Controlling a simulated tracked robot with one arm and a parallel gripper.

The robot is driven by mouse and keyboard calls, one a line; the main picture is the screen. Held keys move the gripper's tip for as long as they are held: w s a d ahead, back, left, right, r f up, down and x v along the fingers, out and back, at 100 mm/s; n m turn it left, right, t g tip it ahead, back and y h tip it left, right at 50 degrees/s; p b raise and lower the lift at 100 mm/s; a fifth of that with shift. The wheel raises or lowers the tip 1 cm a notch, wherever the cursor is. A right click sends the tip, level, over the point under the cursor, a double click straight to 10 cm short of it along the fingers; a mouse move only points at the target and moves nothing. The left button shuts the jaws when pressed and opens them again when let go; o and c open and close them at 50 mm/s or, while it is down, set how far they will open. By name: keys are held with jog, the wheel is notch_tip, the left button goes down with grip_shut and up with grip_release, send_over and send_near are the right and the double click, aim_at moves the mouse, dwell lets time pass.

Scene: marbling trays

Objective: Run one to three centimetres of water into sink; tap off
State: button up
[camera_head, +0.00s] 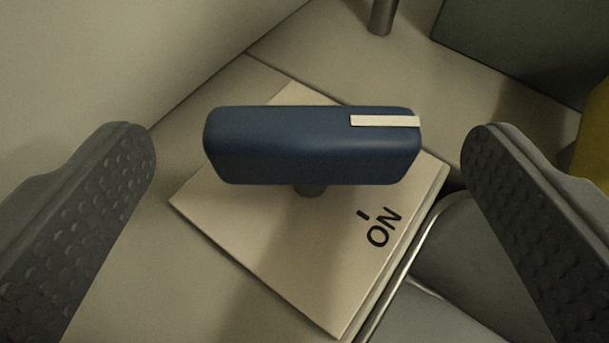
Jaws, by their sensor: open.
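A blue tap handle (310,150), a rounded bar with a white stripe at its right end, stands on a short stem above a pale square plate (270,260). The plate carries a short black mark and the word "ON" near its right side. The handle lies level across the picture, and its white stripe points right, not at the ON mark. My gripper (315,155) is open, one dark studded finger on each side of the handle, with a gap at both ends. Part of a metal-rimmed basin, likely the sink (402,262), shows at lower right; its inside and any water cannot be made out.
A grey metal post (382,18) rises from the counter at the top. A dark green panel (530,35) stands at upper right, and a yellow thing (594,135) is cut off at the right edge. Pale counter (160,150) lies clear left of the plate.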

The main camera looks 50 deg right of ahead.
jog(key=v, duration=1)
jog(key=shift+f, duration=0.15)
dwell(6.8)
